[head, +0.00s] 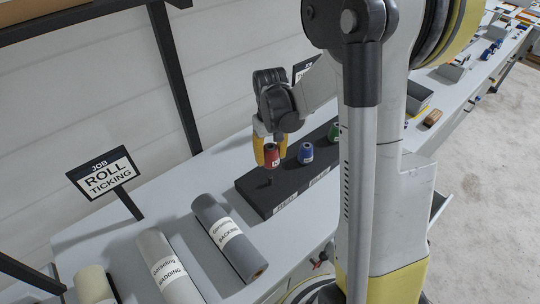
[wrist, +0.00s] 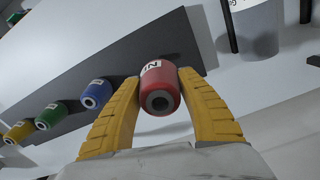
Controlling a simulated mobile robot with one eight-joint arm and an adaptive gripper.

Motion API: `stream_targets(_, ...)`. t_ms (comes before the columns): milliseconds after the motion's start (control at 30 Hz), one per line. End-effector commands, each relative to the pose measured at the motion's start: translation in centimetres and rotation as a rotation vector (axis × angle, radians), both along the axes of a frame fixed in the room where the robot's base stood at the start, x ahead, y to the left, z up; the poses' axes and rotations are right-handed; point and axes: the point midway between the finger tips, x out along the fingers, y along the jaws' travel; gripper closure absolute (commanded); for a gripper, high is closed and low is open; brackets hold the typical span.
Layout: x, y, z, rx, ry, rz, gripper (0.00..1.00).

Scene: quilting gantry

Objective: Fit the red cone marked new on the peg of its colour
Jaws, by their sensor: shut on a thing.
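My gripper (head: 271,152) is shut on the red cone (head: 271,158), with one yellow finger on each side of it. In the wrist view the red cone (wrist: 159,80) sits between the fingertips, its holed end towards the camera, with a white label partly readable as "N". The cone is over the near end of the dark rack (head: 256,198). A short dark peg (head: 269,179) seems to stand just under it. I cannot tell whether cone and peg touch.
A blue cone (head: 305,153) and a green cone (head: 334,132) stand along the same rack; a yellow cone (wrist: 19,132) shows in the wrist view. A grey backing roll (head: 226,235), a wadding roll (head: 165,264) and a "Roll ticking" sign (head: 104,173) are nearby.

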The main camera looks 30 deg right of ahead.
Motion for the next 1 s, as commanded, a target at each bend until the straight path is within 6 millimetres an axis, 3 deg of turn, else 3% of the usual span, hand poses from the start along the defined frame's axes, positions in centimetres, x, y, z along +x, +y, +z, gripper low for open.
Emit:
stream_targets(600, 0.0, 0.0, -5.2, 0.0, 0.0, 0.002, 0.87)
stream_targets(1000, 0.0, 0.0, -5.8, 0.0, 0.0, 0.002, 0.87)
